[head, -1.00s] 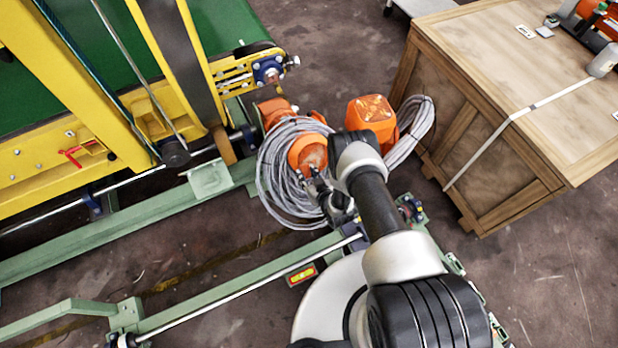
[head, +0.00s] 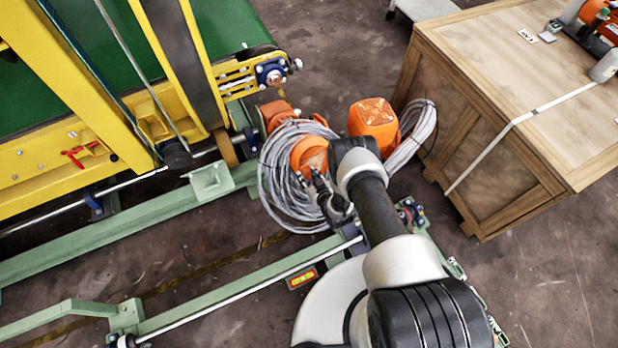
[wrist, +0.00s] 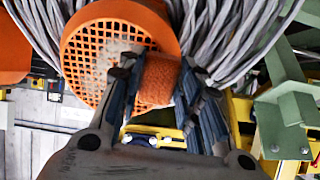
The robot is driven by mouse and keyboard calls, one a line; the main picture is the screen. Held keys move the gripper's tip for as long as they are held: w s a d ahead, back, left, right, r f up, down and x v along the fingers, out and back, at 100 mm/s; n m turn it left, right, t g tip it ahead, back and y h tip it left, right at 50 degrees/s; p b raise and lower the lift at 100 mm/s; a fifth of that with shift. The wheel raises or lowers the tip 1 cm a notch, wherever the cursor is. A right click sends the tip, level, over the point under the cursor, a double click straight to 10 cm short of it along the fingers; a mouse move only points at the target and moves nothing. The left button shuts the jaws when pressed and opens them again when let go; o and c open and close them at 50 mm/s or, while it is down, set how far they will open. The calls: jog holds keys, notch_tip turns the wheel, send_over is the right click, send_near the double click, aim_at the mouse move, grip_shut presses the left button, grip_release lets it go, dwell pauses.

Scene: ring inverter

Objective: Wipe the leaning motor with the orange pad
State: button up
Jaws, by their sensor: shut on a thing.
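The orange motor (head: 306,152) leans among coiled grey cable beside the yellow conveyor. In the wrist view its round grille end (wrist: 88,58) faces me, with a pale dusty patch on the mesh. My gripper (head: 318,183) is at this end in the head view. In the wrist view my gripper (wrist: 160,95) is shut on the orange pad (wrist: 158,80), which sits between the two fingers. The pad overlaps the grille's right edge in the picture; I cannot tell whether it touches. The pad is not clear in the head view.
Grey cable (head: 275,185) surrounds the motor. Another orange housing (head: 373,122) stands just right. A wooden crate (head: 490,140) is further right. The yellow conveyor frame (head: 60,150) and green rails (head: 140,225) lie left. Dark floor is open behind, between conveyor and crate.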

jog(key=shift+w+a+f, duration=0.2)
jog(key=shift+w, duration=0.15)
jog(key=shift+d, duration=0.15)
